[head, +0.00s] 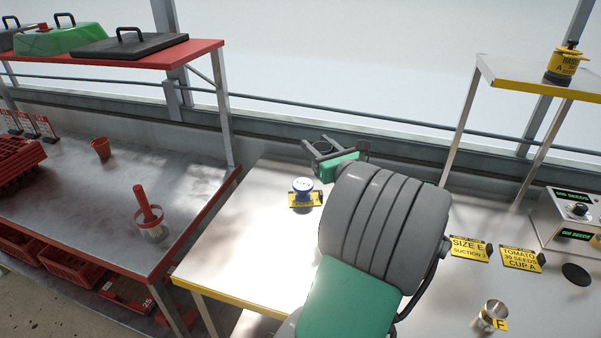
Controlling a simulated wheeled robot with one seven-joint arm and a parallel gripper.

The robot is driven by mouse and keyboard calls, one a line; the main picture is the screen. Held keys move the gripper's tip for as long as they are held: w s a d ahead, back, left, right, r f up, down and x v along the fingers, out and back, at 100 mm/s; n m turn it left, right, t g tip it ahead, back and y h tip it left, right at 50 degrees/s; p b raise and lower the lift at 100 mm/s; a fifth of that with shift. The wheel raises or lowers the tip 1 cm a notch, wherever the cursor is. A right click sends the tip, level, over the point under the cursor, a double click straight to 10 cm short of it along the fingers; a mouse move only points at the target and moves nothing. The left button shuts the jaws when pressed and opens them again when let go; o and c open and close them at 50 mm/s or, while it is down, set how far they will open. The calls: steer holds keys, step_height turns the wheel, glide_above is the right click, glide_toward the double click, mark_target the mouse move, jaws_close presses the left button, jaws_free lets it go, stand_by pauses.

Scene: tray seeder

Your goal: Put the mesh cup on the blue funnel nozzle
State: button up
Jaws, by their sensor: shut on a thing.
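The blue funnel nozzle (302,187) appears to be the small blue piece with a pale top on a yellow-marked spot of the metal table. My gripper (318,147) is above it in the picture, slightly right, over the table's back part. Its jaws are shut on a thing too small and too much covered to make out. I cannot tell whether that is the mesh cup. A small metal cup (493,314) with a yellow tag "E" stands at the lower right, apart from my gripper. My arm hides the middle of the table.
Yellow signs (469,248) and a seed device (570,217) stand at the right. A shelf (535,80) above holds a yellow jar (565,65). On the left bench (80,200) are a red cup (101,148) and a red-handled clear vessel (150,218). The table's front left is clear.

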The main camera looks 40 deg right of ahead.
steer(key=w+f, duration=0.2)
steer(key=w, duration=0.1)
steer(key=w+d+f, duration=0.1)
steer(key=w+f, duration=0.2)
steer(key=w+d+f, duration=0.1)
steer(key=w+f, duration=0.2)
steer(key=shift+w+d+b, duration=0.2)
steer(key=shift+d+b, duration=0.05)
steer(key=shift+b, duration=0.05)
step_height(320, 180, down, 3)
steer(key=shift+w+r, duration=0.15)
steer(key=shift+d+f, duration=0.1)
steer(key=shift+f, duration=0.25)
steer(key=shift+r, duration=0.1)
steer(key=o, duration=1.4)
